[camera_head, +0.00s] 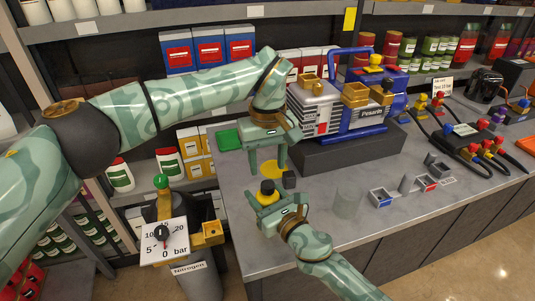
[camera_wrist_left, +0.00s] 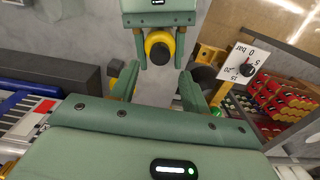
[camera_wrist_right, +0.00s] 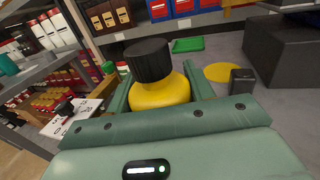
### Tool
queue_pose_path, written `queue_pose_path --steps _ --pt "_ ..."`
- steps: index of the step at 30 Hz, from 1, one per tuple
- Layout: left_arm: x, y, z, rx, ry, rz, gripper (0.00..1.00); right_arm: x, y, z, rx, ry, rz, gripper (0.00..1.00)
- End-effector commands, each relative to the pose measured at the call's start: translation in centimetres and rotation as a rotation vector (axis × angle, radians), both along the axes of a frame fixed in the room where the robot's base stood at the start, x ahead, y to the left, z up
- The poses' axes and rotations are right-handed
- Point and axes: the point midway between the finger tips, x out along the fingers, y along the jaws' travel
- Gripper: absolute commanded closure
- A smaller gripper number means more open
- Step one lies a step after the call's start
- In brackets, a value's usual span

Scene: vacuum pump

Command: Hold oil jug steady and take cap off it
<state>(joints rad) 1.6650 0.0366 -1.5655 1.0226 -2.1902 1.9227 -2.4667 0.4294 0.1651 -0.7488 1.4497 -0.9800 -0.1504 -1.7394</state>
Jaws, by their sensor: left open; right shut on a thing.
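The yellow oil jug (camera_wrist_right: 160,93) stands between the fingers of my right gripper (camera_head: 268,198), which is shut on it. Its black cap (camera_wrist_right: 148,60) is on top; in the head view the cap (camera_head: 267,187) shows just above the right gripper. My left gripper (camera_head: 267,168) is open, fingers pointing down, behind and above the cap, and empty. In the left wrist view the cap (camera_wrist_left: 158,50) lies beyond the open left fingers, apart from them. Most of the jug's body is hidden by the right gripper.
A yellow disc (camera_wrist_right: 226,72) and a small black block (camera_wrist_right: 242,80) lie on the grey bench (camera_head: 235,205) close to the jug. The blue pump (camera_head: 345,120) stands on a dark block behind right. A pressure gauge (camera_head: 165,243) is left of the bench.

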Motion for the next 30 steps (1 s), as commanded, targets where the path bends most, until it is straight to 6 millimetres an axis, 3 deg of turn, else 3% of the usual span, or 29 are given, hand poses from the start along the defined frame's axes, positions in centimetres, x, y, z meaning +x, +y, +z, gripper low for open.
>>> queue_pose_path --steps 10,21,22,27,30 --pt "-0.1 0.0 -5.5 -0.001 0.003 0.003 0.54 0.0 0.0 0.0 0.000 0.000 -0.001 1.00" --pt "0.0 0.0 -6.4 0.000 0.000 0.003 0.54 0.0 0.0 0.0 0.000 0.000 -0.001 1.00" --pt "0.0 0.0 -6.4 0.000 0.000 0.004 0.56 0.0 0.0 0.0 0.000 0.000 -0.001 1.00" --pt "0.0 0.0 -6.4 0.000 0.000 0.004 0.99 0.0 0.0 0.0 0.000 0.000 -0.001 1.00" --pt "0.0 0.0 -6.4 0.000 0.000 0.004 0.99 0.0 0.0 0.0 0.000 0.000 -0.001 1.00"
